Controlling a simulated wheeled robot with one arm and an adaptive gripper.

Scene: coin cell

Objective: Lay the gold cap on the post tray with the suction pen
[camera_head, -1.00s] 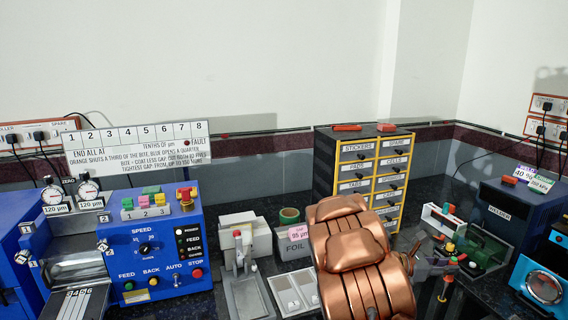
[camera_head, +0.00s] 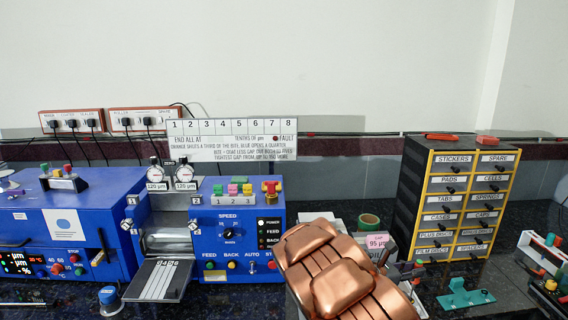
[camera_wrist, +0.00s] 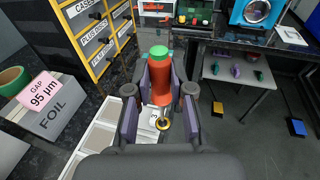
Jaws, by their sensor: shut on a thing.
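My gripper (camera_wrist: 160,98) is shut on the suction pen (camera_wrist: 161,78), an orange-red cylinder with a green top, in the wrist view. Below the pen's body, between the fingers, a small gold ring-like piece with a dark centre (camera_wrist: 163,124) shows; I cannot tell whether it is the gold cap or part of the pen. In the head view my copper-coloured arm hides most of the gripper. I cannot pick out the post tray for certain. A teal holder (camera_head: 465,296) lies on the bench right of my arm.
White compartment trays (camera_wrist: 95,150) and the FOIL box (camera_wrist: 52,106) are left of the gripper in the wrist view. A yellow-fronted drawer cabinet (camera_head: 460,205) stands behind. Blue machines (camera_head: 235,240) fill the left bench. Dark bench between cabinet and teal holder is clear.

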